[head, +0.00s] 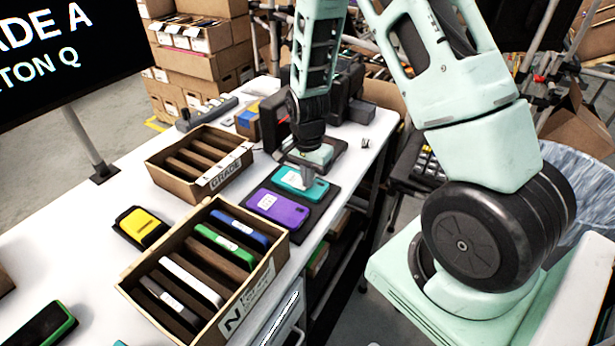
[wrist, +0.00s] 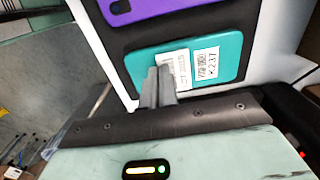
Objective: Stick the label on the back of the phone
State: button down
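The teal phone (head: 298,184) lies back up on a dark mat (head: 268,183) near the table's right edge. It also shows in the wrist view (wrist: 225,50), with a printed sticker reading K237 (wrist: 207,65) on its back. A white label (wrist: 172,66) is beside that sticker, partly hidden by my fingertips. My gripper (head: 308,178) points down over the teal phone. In the wrist view its fingers (wrist: 158,78) are close together at the label's near edge and look shut on it. I cannot tell whether the label is flat against the phone.
A purple phone (head: 275,208) lies beside the teal one. An open carton with several phones (head: 240,300) stands in front, and a slotted carton (head: 165,180) stands behind it. A yellow device (head: 142,224) lies at left. Dark equipment (head: 345,100) stands at the back.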

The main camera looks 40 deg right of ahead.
jog(key=shift+f, duration=0.2)
dwell(0.4)
dwell(0.3)
jog(key=c, duration=1.6)
grip_release()
notch_tip(320, 180, up, 23)
jog(key=p, duration=0.4)
jog(key=shift+r+p, duration=0.2)
jog(key=shift+p, duration=0.15)
